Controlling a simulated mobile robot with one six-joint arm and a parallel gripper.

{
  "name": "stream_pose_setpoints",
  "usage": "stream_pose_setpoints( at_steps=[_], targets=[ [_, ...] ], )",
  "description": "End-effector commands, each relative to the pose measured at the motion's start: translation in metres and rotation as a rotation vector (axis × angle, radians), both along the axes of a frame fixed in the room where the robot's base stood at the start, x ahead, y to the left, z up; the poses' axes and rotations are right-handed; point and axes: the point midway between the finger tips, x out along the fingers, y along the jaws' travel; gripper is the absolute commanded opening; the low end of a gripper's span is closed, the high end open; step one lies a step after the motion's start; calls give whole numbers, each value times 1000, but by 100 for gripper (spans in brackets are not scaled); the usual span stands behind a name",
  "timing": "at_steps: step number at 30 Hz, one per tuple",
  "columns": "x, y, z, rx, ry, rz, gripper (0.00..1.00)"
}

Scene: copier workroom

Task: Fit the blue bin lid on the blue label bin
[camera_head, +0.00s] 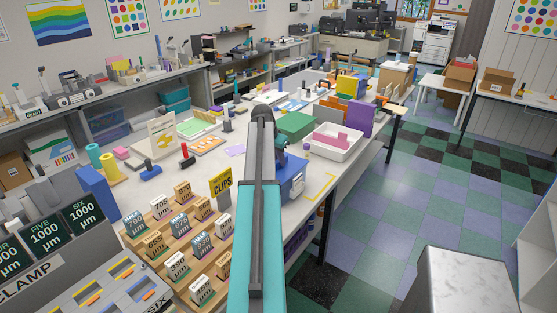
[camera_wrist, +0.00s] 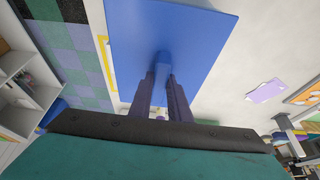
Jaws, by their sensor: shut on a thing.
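The blue bin lid (camera_wrist: 165,28) fills the upper middle of the wrist view as a flat blue panel with a round knob. My gripper (camera_wrist: 162,78) is shut on that knob. In the head view, my teal and grey arm covers most of the gripper (camera_head: 281,146). The blue label bin (camera_head: 293,188) shows just right of my arm on the table, with a white label on its side. The blue lid (camera_head: 291,164) appears at the bin's top. I cannot tell whether it rests fully on the rim or sits slightly above it.
Yellow corner tape (camera_head: 322,187) marks the table right of the bin. A wooden rack with several numbered cards (camera_head: 180,240) and a yellow CLIPS sign (camera_head: 220,182) stand left. A green box (camera_head: 297,125) and a white tray (camera_head: 333,153) lie behind. The checkered floor at right is open.

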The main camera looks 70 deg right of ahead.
Motion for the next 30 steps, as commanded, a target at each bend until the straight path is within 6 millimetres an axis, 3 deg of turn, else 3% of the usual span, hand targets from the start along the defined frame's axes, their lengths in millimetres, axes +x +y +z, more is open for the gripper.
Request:
stream_pose_setpoints(
  at_steps=[30],
  targets=[
    [-1,0,-10,0,0,-1,0]
  ],
)
